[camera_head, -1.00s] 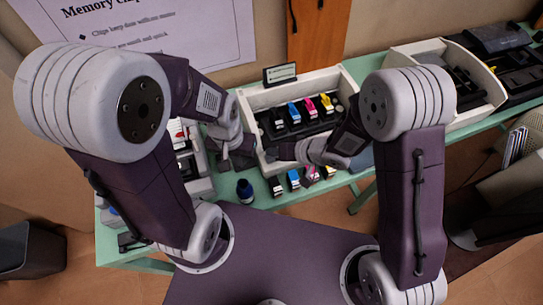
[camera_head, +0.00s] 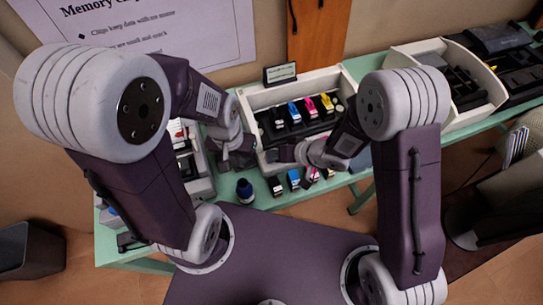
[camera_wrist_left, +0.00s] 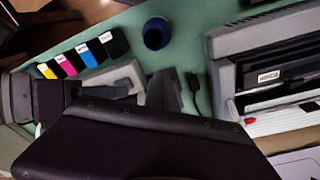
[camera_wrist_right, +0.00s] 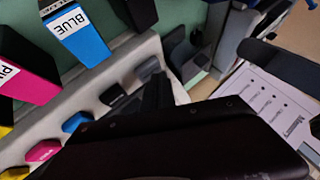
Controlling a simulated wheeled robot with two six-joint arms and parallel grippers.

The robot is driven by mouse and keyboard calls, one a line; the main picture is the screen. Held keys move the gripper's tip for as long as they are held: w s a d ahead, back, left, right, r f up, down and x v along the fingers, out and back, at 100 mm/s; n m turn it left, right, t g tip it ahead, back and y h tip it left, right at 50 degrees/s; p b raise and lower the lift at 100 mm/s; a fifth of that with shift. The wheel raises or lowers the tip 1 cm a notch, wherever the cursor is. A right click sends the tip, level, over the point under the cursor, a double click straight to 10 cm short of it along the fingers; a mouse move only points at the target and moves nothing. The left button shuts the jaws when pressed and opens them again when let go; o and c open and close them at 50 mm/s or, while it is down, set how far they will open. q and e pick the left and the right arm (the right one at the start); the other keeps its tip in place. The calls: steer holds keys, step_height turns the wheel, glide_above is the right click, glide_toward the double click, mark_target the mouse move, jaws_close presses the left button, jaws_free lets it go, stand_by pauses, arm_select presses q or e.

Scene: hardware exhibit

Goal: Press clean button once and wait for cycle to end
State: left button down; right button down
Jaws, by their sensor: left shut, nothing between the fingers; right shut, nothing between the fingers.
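The white printer (camera_head: 345,80) stands at the back of the table with its bay open. Black, blue (camera_head: 294,112), pink (camera_head: 310,105) and yellow cartridges sit inside. A small display sign (camera_head: 280,73) stands at its back edge; its text is too small to read. I cannot make out a button marked clean. My left gripper (camera_head: 237,158) is shut and empty by the printer's front left corner. My right gripper (camera_head: 284,152) is shut and empty at the printer's front wall; in the right wrist view its fingers (camera_wrist_right: 165,88) are near that wall, contact unclear.
More cartridges stand on the green table before the printer, including one labelled BLUE (camera_wrist_right: 82,35). Another device (camera_wrist_left: 285,75) is at the left. An open white unit (camera_head: 465,85) is at the right.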

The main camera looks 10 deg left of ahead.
steer(key=shift+f, duration=0.4)
steer(key=shift+r, duration=0.1)
stand_by(0.4)
steer(key=shift+r+p, duration=0.9)
steer(key=shift+p, duration=0.05)
step_height(320, 180, up, 5)
steer(key=p, duration=0.5)
steer(key=shift+r+p, duration=0.1)
steer(key=shift+p, duration=0.2)
